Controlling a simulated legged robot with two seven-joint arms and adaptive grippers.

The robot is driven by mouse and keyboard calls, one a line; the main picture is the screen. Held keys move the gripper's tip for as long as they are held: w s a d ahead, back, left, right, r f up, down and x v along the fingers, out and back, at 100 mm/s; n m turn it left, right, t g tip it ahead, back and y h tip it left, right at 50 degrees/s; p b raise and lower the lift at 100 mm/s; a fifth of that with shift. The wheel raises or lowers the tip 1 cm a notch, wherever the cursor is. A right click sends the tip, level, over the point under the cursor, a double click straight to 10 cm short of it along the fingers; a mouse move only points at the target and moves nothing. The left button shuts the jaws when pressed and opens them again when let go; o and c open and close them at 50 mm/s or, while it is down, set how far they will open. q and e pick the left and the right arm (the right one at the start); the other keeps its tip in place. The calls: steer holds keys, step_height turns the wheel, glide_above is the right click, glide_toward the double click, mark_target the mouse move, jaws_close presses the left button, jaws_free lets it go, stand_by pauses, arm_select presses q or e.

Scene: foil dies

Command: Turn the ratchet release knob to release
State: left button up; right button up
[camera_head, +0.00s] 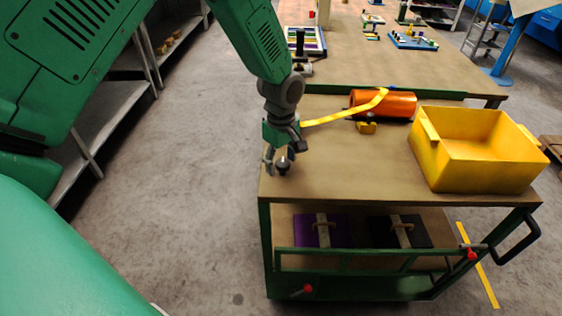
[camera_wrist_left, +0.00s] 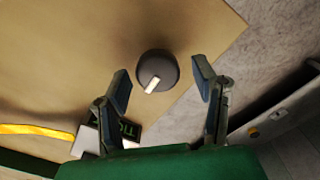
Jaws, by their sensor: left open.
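The ratchet release knob (camera_wrist_left: 157,68) is a round dark grey knob with a white pointer bar, near a corner of the brown cart top. The bar points down and slightly left in the left wrist view. My left gripper (camera_wrist_left: 162,84) is open, with one finger on each side of the knob and visible gaps to it. In the head view my left gripper (camera_head: 275,158) is over the cart's front left corner, right at the knob (camera_head: 284,168). A dark label with green letters (camera_wrist_left: 128,129) is partly hidden behind my left finger. My right gripper is not in view.
An orange roll (camera_head: 393,104) with a yellow strap (camera_head: 345,111) lies on the green cart. A yellow bin (camera_head: 475,150) stands to its right. A workbench (camera_head: 375,62) with several items is behind. Grey floor is clear left of the cart.

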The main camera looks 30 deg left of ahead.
arm_select(q)
steer(key=shift+d, duration=0.65)
steer(key=shift+a+f, duration=0.1)
steer(key=shift+a, duration=0.1)
steer(key=c, duration=1.1)
steer(key=shift+a, duration=0.2)
steer(key=shift+c, duration=0.2)
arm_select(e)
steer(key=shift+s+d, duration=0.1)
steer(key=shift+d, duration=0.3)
